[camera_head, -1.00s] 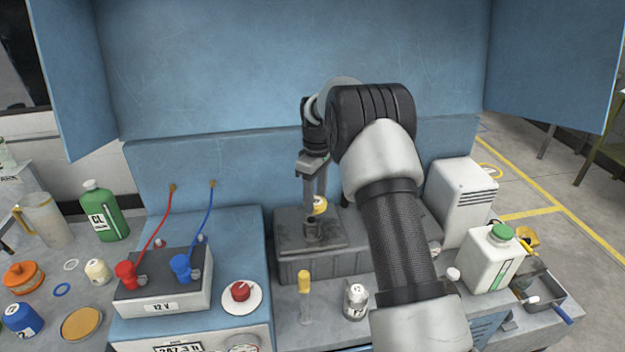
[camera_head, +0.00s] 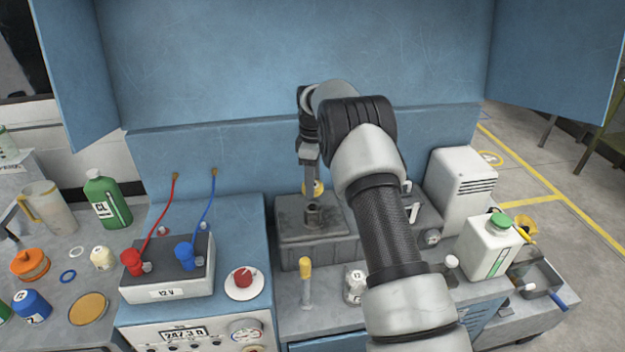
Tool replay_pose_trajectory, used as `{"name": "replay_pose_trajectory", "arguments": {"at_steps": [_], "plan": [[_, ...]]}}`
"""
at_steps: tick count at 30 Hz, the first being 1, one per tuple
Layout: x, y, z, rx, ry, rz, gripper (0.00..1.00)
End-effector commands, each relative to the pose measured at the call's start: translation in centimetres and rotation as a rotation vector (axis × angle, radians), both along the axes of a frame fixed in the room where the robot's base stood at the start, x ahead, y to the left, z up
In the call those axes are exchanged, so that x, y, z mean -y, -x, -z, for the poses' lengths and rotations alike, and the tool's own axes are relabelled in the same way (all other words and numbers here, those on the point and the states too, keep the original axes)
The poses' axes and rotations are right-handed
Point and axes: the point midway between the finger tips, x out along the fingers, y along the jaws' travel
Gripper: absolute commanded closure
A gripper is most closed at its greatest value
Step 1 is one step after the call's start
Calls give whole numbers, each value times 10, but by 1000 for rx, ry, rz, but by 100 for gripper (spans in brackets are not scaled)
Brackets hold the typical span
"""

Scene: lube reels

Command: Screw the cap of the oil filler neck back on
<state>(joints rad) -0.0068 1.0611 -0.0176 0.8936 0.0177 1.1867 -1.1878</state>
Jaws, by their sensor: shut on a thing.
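The oil filler neck (camera_head: 312,217) is a short dark upright tube on a grey block (camera_head: 290,232) at the middle of the bench. The far side of the cap is hidden.
A battery box (camera_head: 168,270) with red and blue leads stands left, beside a red knob (camera_head: 243,280). A yellow-topped tube (camera_head: 306,280) and small bottle (camera_head: 354,284) stand in front. A white canister (camera_head: 490,246) is right. A blue panel (camera_head: 300,60) rises behind.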

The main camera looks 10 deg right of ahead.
Motion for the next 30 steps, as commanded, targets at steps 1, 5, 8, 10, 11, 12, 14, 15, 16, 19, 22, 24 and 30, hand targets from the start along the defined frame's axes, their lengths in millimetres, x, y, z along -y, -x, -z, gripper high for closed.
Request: {"name": "replay_pose_trajectory", "arguments": {"at_steps": [1, 5, 8, 10, 11, 12, 14, 15, 16, 19, 22, 24, 30], "plan": [[0, 0, 5, -1, 0, 0, 77], [0, 0, 13, -1, 0, 0, 77], [0, 0, 19, -1, 0, 0, 77], [0, 0, 23, -1, 0, 0, 77], [0, 0, 24, -1, 0, 0, 77], [0, 0, 27, -1, 0, 0, 77], [0, 0, 30, 0, 0, 0, 77], [0, 0, 33, 0, 0, 0, 77], [0, 0, 34, 0, 0, 0, 77], [1, 0, 40, 0, 0, 0, 77], [0, 0, 45, 0, 0, 0, 77], [0, 0, 48, 0, 1, 0, 77], [0, 0, 50, 0, 0, 0, 77]]}}
